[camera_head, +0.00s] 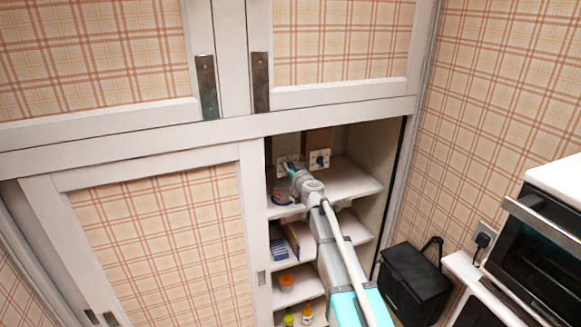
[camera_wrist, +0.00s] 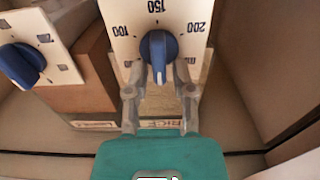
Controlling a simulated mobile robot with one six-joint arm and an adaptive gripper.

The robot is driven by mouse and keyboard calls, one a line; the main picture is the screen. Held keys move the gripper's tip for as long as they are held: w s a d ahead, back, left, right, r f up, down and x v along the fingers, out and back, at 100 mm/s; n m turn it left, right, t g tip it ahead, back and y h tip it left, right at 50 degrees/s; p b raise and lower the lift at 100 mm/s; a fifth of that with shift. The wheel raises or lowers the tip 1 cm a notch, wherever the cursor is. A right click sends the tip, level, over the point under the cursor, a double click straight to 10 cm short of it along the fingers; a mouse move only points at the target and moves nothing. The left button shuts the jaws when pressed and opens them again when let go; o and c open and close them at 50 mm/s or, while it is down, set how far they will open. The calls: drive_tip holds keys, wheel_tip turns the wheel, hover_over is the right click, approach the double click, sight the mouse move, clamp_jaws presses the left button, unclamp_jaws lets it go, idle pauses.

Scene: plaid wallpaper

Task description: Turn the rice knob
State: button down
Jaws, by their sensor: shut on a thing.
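In the wrist view a blue rice knob (camera_wrist: 158,46) sits on a white plate marked 100, 150 and 200. Its white pointer line points down in this picture, toward my gripper. My gripper (camera_wrist: 159,74) is shut on the knob, one fingertip on each side of its lower part. A label reading RICE (camera_wrist: 160,124) shows below, partly hidden by the fingers. In the head view my gripper (camera_head: 292,169) reaches into the cupboard to the left white plate (camera_head: 282,160), where the arm's end hides most of the knob.
A second blue knob (camera_wrist: 20,64) sits on another plate beside it; it shows in the head view (camera_head: 320,159) to the right. Cupboard shelves (camera_head: 350,183) lie close below and around my arm. A black bag (camera_head: 412,280) and an oven (camera_head: 540,235) stand at the right.

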drive_tip(key=shift+m, duration=0.4)
drive_tip(key=m, duration=0.2)
drive_tip(key=shift+d+m, duration=0.2)
drive_tip(key=shift+m, duration=0.1)
drive_tip(key=m, duration=0.7)
drive_tip(key=f+m+b, duration=0.1)
drive_tip(key=m, duration=0.6)
drive_tip(key=f+m+b, duration=0.1)
drive_tip(key=m, duration=0.6)
drive_tip(key=shift+w+d+f, duration=0.15)
drive_tip(key=shift+d+f, duration=0.1)
drive_tip(key=shift+d, duration=0.15)
drive_tip(key=c, duration=0.7)
unclamp_jaws()
